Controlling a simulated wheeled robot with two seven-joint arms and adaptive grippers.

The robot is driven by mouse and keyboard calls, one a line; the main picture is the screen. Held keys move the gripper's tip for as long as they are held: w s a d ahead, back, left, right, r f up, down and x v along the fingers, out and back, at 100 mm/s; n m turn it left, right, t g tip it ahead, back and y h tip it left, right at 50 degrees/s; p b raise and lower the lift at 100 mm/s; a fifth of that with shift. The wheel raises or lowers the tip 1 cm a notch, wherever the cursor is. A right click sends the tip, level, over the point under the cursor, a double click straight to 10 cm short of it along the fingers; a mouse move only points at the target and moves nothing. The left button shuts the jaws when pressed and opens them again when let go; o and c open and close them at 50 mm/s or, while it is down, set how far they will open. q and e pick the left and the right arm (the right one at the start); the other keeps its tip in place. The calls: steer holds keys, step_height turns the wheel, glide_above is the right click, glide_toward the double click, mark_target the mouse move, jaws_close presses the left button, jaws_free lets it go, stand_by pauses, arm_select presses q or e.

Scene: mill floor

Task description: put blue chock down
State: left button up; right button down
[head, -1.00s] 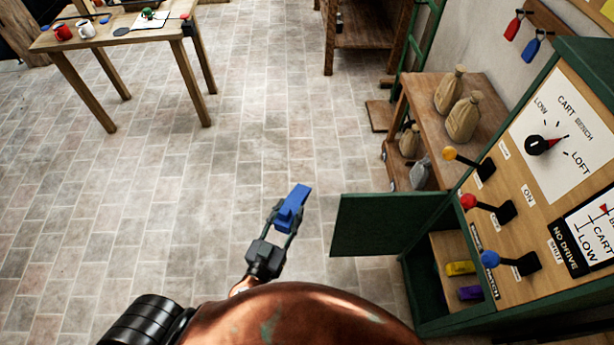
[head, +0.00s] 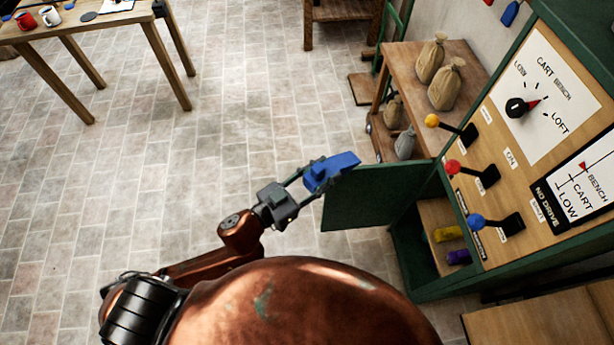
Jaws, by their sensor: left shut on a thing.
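The blue chock (head: 334,170) is a wedge-shaped block held in the air in the head view. My left gripper (head: 312,181) is shut on it, with the chock sticking out past the fingertips. In the picture the chock overlaps the top edge of the open green cabinet door (head: 365,198); I cannot tell whether they touch. My right gripper does not show.
The green control cabinet (head: 407,240) stands at the right, with a yellow block (head: 448,233) and a purple block (head: 458,257) inside. Yellow, red and blue levers stick out from its panel. A wooden shelf (head: 395,62) with sacks stands behind.

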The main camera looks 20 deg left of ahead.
mark_target(350, 170)
arm_select(q)
steer(key=shift+w+d+r+m+g+h, duration=0.2)
steer(key=shift+d+r+m+g+h, duration=0.15)
steer(key=shift+d, duration=0.2)
steer(key=shift+w+d+r+m+g+h, duration=0.25)
steer(key=shift+d+r+h, duration=0.15)
steer(key=shift+d, duration=0.15)
steer(key=w+d+f+m+g+h, duration=0.2)
steer(key=f+m+g, duration=0.1)
steer(key=w+d+f+m+g+h, duration=0.1)
steer(key=w+d+f+g+h, duration=0.1)
steer(key=shift+w+d+f, duration=0.1)
steer(key=shift+f, duration=0.05)
steer(key=shift+f+m+g+h, duration=0.15)
steer(key=shift+m+g+h, duration=0.1)
steer(key=shift+m+g, duration=0.2)
steer(key=a+m+g, duration=0.1)
steer(key=m+g+h, duration=0.1)
steer(key=g, duration=0.1)
steer(key=shift+a, duration=0.4)
steer(key=shift+s+a+m+g+h, duration=0.1)
steer(key=shift+s+a+m+g, duration=0.2)
steer(key=shift+g, duration=0.3)
steer(key=shift+s+a+m+g+h, duration=0.1)
steer(key=shift+a+m+g, duration=0.05)
steer(key=shift+m+g, duration=0.35)
steer(key=shift+s+a+m+g+h, duration=0.15)
steer(key=shift+a+m+g, duration=0.1)
steer(key=shift+g, duration=0.4)
